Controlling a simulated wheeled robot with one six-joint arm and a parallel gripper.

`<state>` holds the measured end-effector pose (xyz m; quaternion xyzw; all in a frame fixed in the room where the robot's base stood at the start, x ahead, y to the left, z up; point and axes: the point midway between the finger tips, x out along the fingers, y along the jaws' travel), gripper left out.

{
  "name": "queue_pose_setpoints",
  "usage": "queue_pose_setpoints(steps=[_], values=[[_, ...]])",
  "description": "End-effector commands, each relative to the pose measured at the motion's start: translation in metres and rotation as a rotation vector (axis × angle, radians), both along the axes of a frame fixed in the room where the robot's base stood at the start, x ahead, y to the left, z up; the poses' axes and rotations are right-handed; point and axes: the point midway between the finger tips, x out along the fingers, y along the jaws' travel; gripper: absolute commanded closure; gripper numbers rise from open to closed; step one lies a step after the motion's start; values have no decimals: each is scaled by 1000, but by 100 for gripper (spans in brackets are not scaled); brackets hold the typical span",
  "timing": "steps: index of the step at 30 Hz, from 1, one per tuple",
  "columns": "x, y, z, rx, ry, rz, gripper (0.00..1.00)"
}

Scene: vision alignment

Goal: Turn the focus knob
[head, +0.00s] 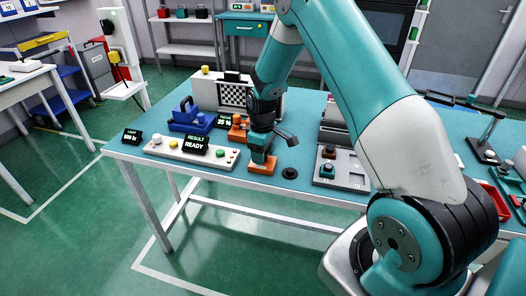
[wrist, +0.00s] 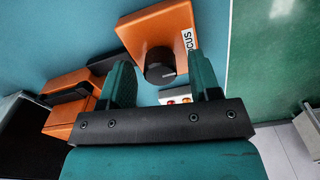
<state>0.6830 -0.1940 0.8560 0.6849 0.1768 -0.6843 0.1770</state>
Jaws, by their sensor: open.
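The focus knob (wrist: 160,68) is a black round knob on an orange block (wrist: 165,28) with a white label, partly cropped, ending in "CUS". My gripper (wrist: 161,76) is open, with its two teal fingers spread to the left and right of the knob in the wrist view. I see gaps between the knob and both fingers; I cannot tell how far down the fingers reach. In the head view my gripper (head: 261,155) is over the orange block (head: 262,169) near the table's front edge. There the gripper hides the knob.
A white panel (head: 165,149) with buttons and a "RESULT READY" display (head: 195,145) stands left of my gripper. A "35 %" display (head: 223,122) and another orange part (head: 238,133) are behind it. A checkered board (head: 234,96) stands farther back. A black disc (head: 290,173) lies to the right.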

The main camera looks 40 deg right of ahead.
Motion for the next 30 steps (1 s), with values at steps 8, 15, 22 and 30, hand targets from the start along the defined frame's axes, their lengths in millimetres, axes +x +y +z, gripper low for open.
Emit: queue_pose_setpoints(steps=[8,15,22,30], values=[[0,1,0,0,0,1,80],[0,-1,1,-1,0,-7,92],[1,-1,1,-2,-1,-83,92],[1,-1,1,-2,-2,-264,92]])
